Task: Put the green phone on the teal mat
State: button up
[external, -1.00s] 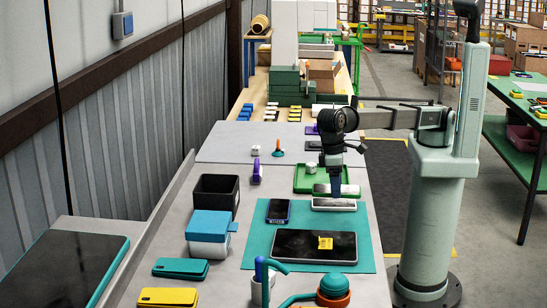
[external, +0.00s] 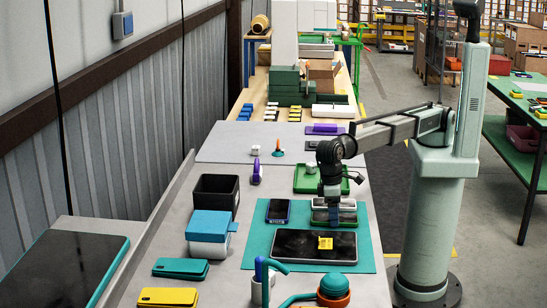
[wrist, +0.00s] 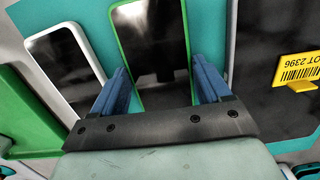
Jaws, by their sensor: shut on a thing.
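The green phone (wrist: 148,40), a dark screen with a bright green rim, sits between the two blue fingers of my gripper (wrist: 158,88) in the wrist view. My gripper is shut on it. In the external view my gripper (external: 332,208) points down over the far right part of the teal mat (external: 258,238). The green phone (external: 346,217) is partly hidden by the gripper there, over the mat between a white-rimmed phone and a large tablet. I cannot tell whether it touches the mat.
The white-rimmed phone (wrist: 62,66) lies close beside the green phone. The black tablet (external: 290,242) with a yellow label and a small dark phone (external: 278,211) are on the mat. A green tray (external: 303,182) stands just beyond. Bare mat shows left of the tablet.

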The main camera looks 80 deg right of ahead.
jog(key=shift+f, duration=0.1)
jog(key=o, duration=1.1)
jog(key=shift+o, duration=0.2)
notch_tip(320, 180, up, 12)
jog(key=w, duration=0.1)
jog(key=shift+w, duration=0.25)
